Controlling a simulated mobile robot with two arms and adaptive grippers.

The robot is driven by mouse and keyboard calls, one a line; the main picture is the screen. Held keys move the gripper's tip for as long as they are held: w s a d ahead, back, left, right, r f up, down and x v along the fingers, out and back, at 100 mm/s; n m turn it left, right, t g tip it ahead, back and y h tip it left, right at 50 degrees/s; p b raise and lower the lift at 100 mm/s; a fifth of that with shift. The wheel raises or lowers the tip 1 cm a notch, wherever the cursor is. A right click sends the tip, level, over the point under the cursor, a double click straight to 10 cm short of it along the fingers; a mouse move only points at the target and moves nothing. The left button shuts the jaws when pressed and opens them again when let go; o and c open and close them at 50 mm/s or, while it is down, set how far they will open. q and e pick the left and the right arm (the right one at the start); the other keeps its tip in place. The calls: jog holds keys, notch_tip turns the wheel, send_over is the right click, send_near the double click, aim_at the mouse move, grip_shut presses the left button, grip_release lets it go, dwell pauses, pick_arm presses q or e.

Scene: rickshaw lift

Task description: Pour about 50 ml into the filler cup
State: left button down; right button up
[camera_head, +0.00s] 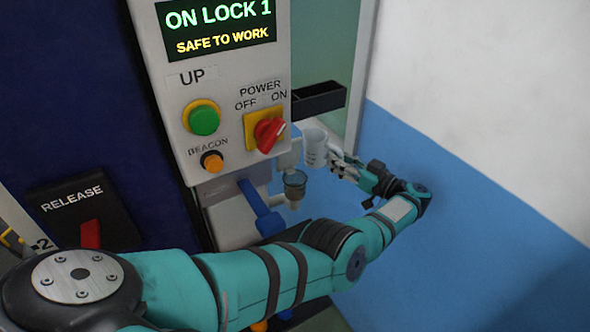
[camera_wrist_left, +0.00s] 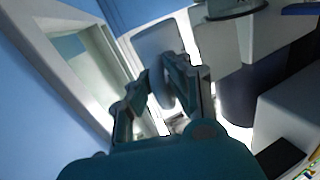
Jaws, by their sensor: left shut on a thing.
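A pale measuring beaker (camera_head: 314,147) is held beside the control panel in the head view. My left gripper (camera_head: 337,163) is shut on it from the right. The beaker looks roughly upright, only slightly tilted. My right gripper is out of view.
The control panel (camera_head: 222,120) carries a green UP button (camera_head: 204,120), a red power switch (camera_head: 268,134) and an orange beacon button (camera_head: 211,161). A blue lever (camera_head: 263,212) stands left of the filler cup. A dark tray (camera_head: 318,98) is behind. A blue-and-white wall (camera_head: 470,190) bounds the right.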

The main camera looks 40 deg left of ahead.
pick_arm(q)
jog(key=s+r+n+g+p, duration=0.1)
jog(key=s+r+n+p, duration=0.2)
jog(key=r+n+p, duration=0.7)
jog(key=shift+s+r+n+y, duration=0.2)
jog(key=shift+r+n+y, duration=0.2)
jog(key=shift+r, duration=0.35)
jog(key=shift+d+r+n+g, duration=0.1)
jog(key=shift+r+n+g, duration=0.3)
jog(key=shift+n, duration=0.6)
jog(key=shift+f+n+b, duration=0.15)
jog(key=shift+n+b, duration=0.45)
dwell(0.3)
jog(key=shift+w+a, duration=0.15)
jog(key=shift+a, duration=0.05)
dwell(0.4)
jog(key=shift+w+a+f+n, duration=0.1)
jog(key=shift+n, duration=0.2)
jog(key=shift+w+n+b, duration=0.1)
jog(key=shift+n+b, duration=0.2)
jog(key=shift+b, duration=0.15)
dwell(0.4)
